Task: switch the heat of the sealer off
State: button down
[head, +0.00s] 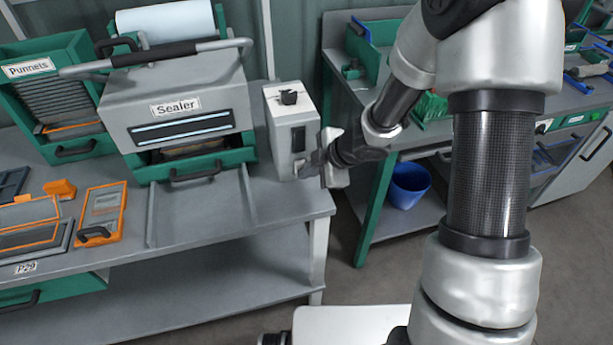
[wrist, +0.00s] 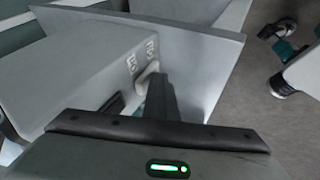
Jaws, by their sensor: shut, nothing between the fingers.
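The sealer (head: 180,85) is a grey machine with a black bar handle and a label, on the bench in the head view. A light grey control box (head: 277,122) stands at its right, with a black knob (head: 289,97) on top. A dark switch (head: 298,138) is on its front face. My gripper (head: 306,168) is shut and empty at the lower front of this box. In the wrist view the shut fingers (wrist: 158,90) are close beside a pale switch (wrist: 147,73) under small markings; contact is unclear. A black switch (wrist: 113,104) is partly hidden by my gripper.
The sealer's green drawer (head: 193,171) and a grey tray (head: 200,205) lie left of the box. An orange-framed item (head: 101,213) and the Punnets rack (head: 45,95) are further left. A second bench with a blue bucket (head: 408,185) below is at right.

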jog(key=shift+w+a+r+p, duration=0.1)
jog(key=shift+w+r+p, duration=0.05)
jog(key=shift+r+p, duration=0.4)
jog(key=shift+w+r+p, duration=0.1)
jog(key=shift+r+p, duration=0.3)
jog(key=shift+r, duration=0.25)
jog(key=shift+s, duration=0.1)
